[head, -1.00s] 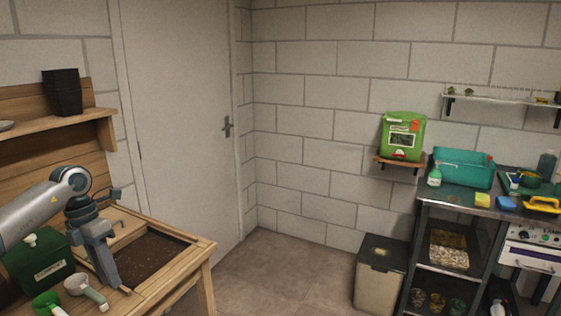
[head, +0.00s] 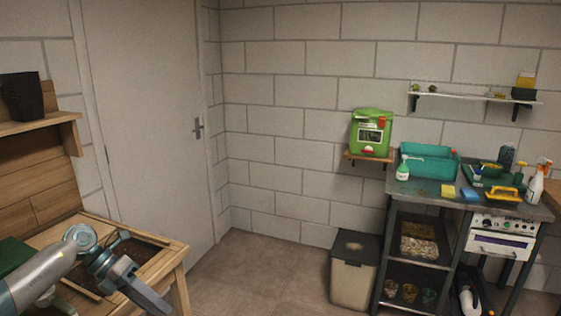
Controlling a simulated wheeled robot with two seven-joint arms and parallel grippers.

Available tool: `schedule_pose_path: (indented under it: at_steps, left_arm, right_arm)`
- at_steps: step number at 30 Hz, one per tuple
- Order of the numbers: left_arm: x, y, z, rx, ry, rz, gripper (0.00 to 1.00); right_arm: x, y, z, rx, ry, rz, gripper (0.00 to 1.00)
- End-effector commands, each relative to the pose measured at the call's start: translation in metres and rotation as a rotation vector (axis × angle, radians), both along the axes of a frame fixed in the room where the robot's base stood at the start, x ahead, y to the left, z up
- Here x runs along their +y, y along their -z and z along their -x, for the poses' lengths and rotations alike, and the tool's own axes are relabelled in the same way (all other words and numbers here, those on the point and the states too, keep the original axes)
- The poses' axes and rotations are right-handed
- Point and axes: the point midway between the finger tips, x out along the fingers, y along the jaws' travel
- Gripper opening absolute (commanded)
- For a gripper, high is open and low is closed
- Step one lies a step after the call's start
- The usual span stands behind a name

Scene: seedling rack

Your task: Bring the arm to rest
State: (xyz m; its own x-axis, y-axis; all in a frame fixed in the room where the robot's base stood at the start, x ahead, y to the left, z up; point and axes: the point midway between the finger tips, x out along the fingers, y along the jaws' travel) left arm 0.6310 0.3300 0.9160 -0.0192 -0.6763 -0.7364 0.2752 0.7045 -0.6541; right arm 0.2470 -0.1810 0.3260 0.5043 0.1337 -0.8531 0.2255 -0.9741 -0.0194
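My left arm comes in from the lower left in the head view. Its gripper (head: 150,296) hangs over the front edge of the wooden potting bench (head: 172,262), its fingers pointing down and to the right. I see nothing held between the fingers, but the angle hides whether they are apart. My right gripper is out of view.
A soil bed (head: 140,252) is sunk in the bench. A green box (head: 14,254) stands at its left. A lidded bin (head: 354,280) stands by the metal rack (head: 428,190), which bears a teal tub (head: 428,162). The floor (head: 262,270) between is clear.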

Motion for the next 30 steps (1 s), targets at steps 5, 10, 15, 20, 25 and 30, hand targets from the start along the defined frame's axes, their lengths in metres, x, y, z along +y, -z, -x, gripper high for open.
schedule_pose_path:
  at_steps: [5,10,15,20,25,30]
  left_arm:
    - [-0.087,0.047,-0.011,0.076,-0.171,0.361,0.28]
    - [-0.134,0.088,-0.023,0.186,-0.432,0.66,0.28]
    - [-0.149,0.152,-0.027,0.338,-0.773,0.895,0.28]
    - [-0.142,0.236,-0.01,0.508,-1.144,1.033,0.28]
    - [-0.129,0.322,0.03,0.663,-1.477,1.081,0.28]
    - [-0.122,0.4,0.087,0.804,-1.765,1.07,0.28]
  right_arm:
    - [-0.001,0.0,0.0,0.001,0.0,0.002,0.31]
    - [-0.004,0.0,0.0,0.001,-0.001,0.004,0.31]
    - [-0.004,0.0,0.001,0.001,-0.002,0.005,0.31]
    - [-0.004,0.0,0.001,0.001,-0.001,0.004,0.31]
    - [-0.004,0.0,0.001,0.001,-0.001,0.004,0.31]
    - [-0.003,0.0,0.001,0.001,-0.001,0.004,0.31]
